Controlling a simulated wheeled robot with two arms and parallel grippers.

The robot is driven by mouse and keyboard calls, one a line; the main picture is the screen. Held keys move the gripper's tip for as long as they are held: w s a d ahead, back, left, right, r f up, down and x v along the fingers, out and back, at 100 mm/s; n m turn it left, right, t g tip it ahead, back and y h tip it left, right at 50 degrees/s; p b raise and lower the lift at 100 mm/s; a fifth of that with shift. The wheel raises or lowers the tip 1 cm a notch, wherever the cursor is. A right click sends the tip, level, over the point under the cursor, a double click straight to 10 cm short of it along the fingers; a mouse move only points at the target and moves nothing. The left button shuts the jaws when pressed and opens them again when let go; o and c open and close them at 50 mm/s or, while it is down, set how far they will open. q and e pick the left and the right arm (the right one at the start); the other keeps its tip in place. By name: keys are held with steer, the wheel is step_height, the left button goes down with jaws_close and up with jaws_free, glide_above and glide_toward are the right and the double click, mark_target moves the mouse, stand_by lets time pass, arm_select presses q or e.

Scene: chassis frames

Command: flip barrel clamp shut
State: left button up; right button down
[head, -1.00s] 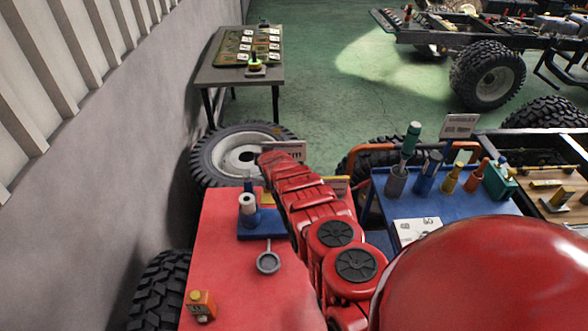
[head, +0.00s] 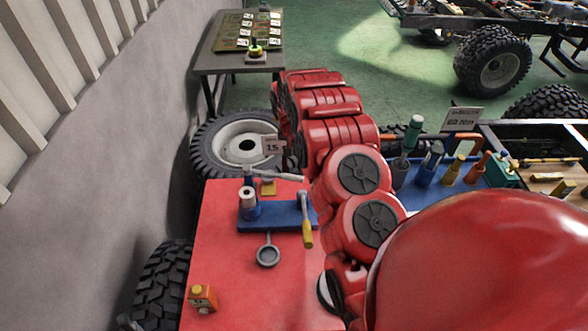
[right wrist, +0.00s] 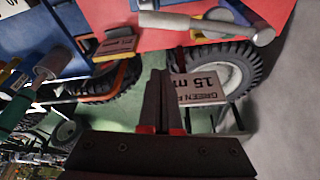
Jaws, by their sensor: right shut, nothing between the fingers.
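The barrel clamp's blue base (head: 275,218) lies on the red bench top. A short blue post with a white roll-like top (head: 248,203) stands at its left end. A lever with a yellow handle (head: 307,234) lies across the base's right part, its grip pointing towards me. A pale rod (head: 277,173) shows behind the base; a pale bar (right wrist: 195,21) also shows at the top of the right wrist view. My right gripper (right wrist: 167,78) is shut and empty, away from the bar; in the head view my own arm mostly hides it. My left gripper is not in view.
A grey ring-ended piece (head: 268,254) and an orange block (head: 202,298) lie on the red bench (head: 225,265). A sign marked 1.5 (right wrist: 200,87) stands near my right fingers. A blue tool tray (head: 435,190) lies right. A wall runs along the left.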

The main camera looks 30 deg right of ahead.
mark_target(276, 175)
steer(key=shift+f, duration=0.1)
steer(key=shift+b+x, duration=1.45)
steer(key=shift+x, duration=3.5)
steer(key=shift+s+a+r+p, duration=0.25)
steer(key=shift+s+a+p, duration=0.45)
steer(key=shift+p, duration=0.25)
steer(key=shift+s+a+r+p, duration=0.2)
steer(key=shift+s+a+p, duration=0.4)
steer(key=shift+a+p, duration=0.25)
steer(key=shift+d+f, duration=0.1)
